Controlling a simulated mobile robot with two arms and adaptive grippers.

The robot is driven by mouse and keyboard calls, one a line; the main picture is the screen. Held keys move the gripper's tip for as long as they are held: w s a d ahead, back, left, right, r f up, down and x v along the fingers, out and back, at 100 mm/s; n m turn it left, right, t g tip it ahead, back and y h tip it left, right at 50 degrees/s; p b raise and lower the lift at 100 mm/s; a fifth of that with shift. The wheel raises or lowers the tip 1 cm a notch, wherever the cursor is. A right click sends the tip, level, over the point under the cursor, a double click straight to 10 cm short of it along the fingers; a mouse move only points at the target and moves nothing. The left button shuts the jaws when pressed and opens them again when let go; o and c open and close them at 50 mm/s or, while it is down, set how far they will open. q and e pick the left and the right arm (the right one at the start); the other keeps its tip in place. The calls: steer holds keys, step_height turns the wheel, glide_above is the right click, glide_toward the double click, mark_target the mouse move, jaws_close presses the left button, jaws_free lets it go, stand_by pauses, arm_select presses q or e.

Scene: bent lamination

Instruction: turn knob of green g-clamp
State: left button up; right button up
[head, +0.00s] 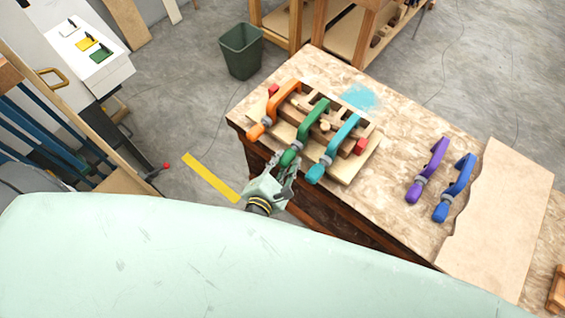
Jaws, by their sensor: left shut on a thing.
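The green g-clamp (316,114) sits on the wooden lamination form (345,165) on the workbench, between an orange g-clamp (284,93) and a teal g-clamp (343,138). Its knob (289,156) points toward me over the bench's near edge. My left gripper (286,168) is at that knob and shut on it, its fingers around the near end. The fingers partly hide the knob. My right gripper is not in view.
A purple clamp (429,169) and a blue clamp (457,186) lie apart on the workbench (395,133) to the right, beside a thin curved-edge board (500,215). Red blocks (361,146) sit at the form's ends. A green bin (241,51) stands on the floor behind.

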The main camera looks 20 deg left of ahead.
arm_select(q)
steer(key=shift+d+f+m+t+y+b, duration=0.15)
steer(key=shift+m+t+y+b, duration=0.3)
steer(key=shift+m+b, duration=0.5)
steer(key=m+t+y+b, duration=0.1)
steer(key=m+b, duration=0.1)
steer(key=m, duration=0.1)
steer(key=m+t+b, duration=0.1)
steer(key=m+b, duration=0.2)
steer(key=shift+d+t+y, duration=0.1)
steer(key=shift+t+y, duration=0.15)
steer(key=shift+y, duration=0.1)
steer(key=m+t+b, duration=0.1)
steer(key=m+b, duration=0.1)
steer(key=m, duration=0.1)
steer(key=shift+m, duration=0.35)
steer(key=m+t+b, duration=0.1)
steer(key=m, duration=0.1)
steer(key=m+h+b, duration=0.1)
steer(key=m+b, duration=0.1)
steer(key=shift+s+d+m+t, duration=0.1)
steer(key=shift+m+t, duration=0.3)
steer(key=shift+m+t+h+b, duration=0.55)
steer(key=shift+m+h, duration=0.25)
steer(key=shift+m, duration=1.1)
steer(key=shift+m, duration=0.4)
